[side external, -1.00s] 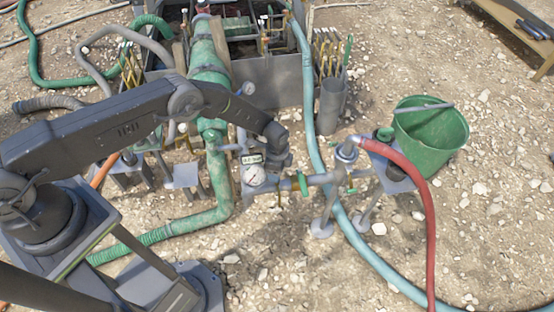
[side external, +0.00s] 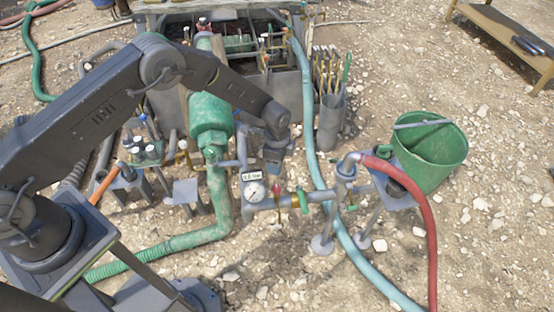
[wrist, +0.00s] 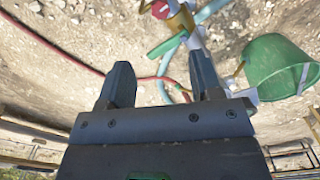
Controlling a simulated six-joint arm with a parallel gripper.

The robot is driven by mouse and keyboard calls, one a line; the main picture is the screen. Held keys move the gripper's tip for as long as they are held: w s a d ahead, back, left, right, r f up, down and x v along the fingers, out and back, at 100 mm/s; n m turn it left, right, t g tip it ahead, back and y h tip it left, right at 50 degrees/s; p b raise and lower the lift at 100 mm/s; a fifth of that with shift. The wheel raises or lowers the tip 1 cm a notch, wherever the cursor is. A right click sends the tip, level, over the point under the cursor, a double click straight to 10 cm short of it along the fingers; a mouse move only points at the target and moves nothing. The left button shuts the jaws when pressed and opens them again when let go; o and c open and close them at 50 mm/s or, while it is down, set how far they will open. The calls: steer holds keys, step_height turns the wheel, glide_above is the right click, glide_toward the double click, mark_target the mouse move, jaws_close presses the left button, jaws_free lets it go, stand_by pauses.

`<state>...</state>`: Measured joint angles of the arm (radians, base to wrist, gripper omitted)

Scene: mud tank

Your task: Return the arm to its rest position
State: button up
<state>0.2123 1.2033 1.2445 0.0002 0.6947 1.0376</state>
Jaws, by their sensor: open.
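My gripper (wrist: 161,68) is open, with its two dark fingers wide apart and nothing between them in the wrist view. In the side view my dark arm reaches from the lower left over a bent elbow. The end of my gripper (side external: 275,158) hangs above the pipework, close behind the pressure gauge (side external: 254,191) in the picture; its fingertips are not clear there. A green valve handle (side external: 302,196) sits on the grey pipe right of the gauge. A green handle (wrist: 167,47) also shows beyond the fingers in the wrist view.
A green bucket (side external: 430,160) stands on the stony ground at the right; the wrist view shows it too (wrist: 278,62). A red hose (side external: 430,225) and a blue hose (side external: 345,240) run nearby. The mud tank (side external: 165,95) is behind. Open ground lies at the lower right.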

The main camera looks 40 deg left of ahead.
steer(key=s+a+r+n+t, duration=0.1)
steer(key=s+a+r+n, duration=0.15)
steer(key=r, duration=0.75)
steer(key=s+a+r+n+t, duration=0.1)
steer(key=s+a+r+n, duration=0.15)
steer(key=r, duration=0.75)
steer(key=s+a+r+n+t, duration=0.1)
steer(key=s+r+n, duration=0.15)
steer(key=r, duration=0.75)
steer(key=s+a+r+n+t, duration=0.1)
steer(key=s+r+n, duration=0.1)
steer(key=s, duration=0.5)
steer(key=s+a+r+n, duration=0.2)
steer(key=s+r, duration=0.1)
steer(key=s, duration=0.5)
steer(key=s+a+r+n+t, duration=0.1)
steer(key=s+a+r+n, duration=0.1)
steer(key=s, duration=0.6)
steer(key=shift+s+r+n+t, duration=0.3)
steer(key=shift+r+n, duration=0.15)
steer(key=shift+r, duration=0.2)
steer(key=shift+w+a, duration=0.1)
steer(key=shift+w, duration=0.05)
